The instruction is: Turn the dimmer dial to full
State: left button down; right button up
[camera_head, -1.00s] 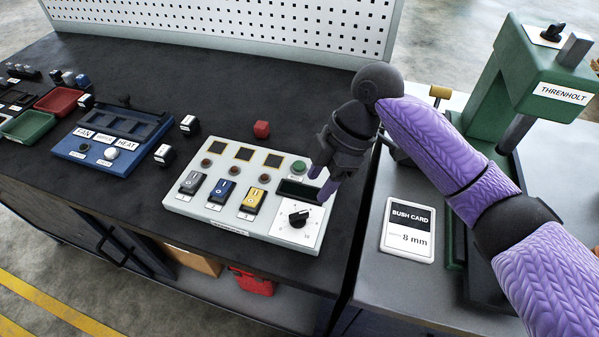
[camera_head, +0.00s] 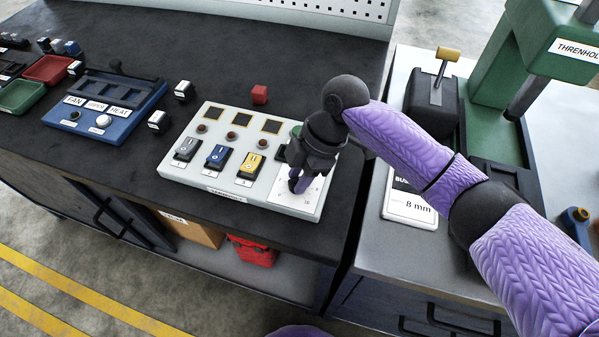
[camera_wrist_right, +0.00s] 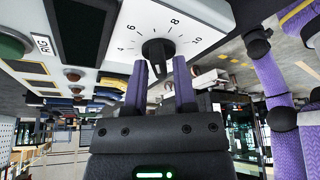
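The dimmer dial (camera_wrist_right: 157,50) is a black knob on a white printed scale in the right wrist view, with 4, 6, 8 and 10 readable around it. My right gripper (camera_wrist_right: 160,66) is open, its purple fingers on either side of the dial's near end. Whether they touch it I cannot tell. In the head view, my right gripper (camera_head: 299,184) points down over the right end of the pale switch panel (camera_head: 208,186) and hides most of the dial. My left gripper is not in view.
The panel has several rocker switches (camera_head: 217,157) left of the dial. A green press (camera_head: 530,60) stands on the grey bench at right. The black mat behind the panel is mostly clear.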

grip_shut()
jog(key=shift+r+m+p, duration=0.15)
jog(key=shift+m+p, duration=0.15)
jog(key=shift+p, duration=0.45)
jog(key=m+t+p, duration=0.1)
jog(key=m+p, duration=0.2)
jog(key=p, duration=0.1)
jog(key=m+t+p, duration=0.1)
jog(key=m+p, duration=0.2)
jog(key=p, duration=0.1)
jog(key=m+t+p, duration=0.1)
jog(key=m+p, duration=0.2)
jog(key=p, duration=0.1)
jog(key=shift+s+a+r+t, duration=0.1)
jog(key=shift+s+t, duration=0.15)
jog(key=shift+t, duration=0.15)
jog(key=m+t+h+p, duration=0.1)
jog(key=m+p, duration=0.2)
jog(key=m, duration=0.1)
jog(key=shift+f+m+t+h+p, duration=0.2)
jog(key=shift+m+t+h+p, duration=0.15)
jog(key=shift+m, duration=0.65)
jog(key=shift+m+h, duration=0.25)
jog(key=shift+m, duration=0.15)
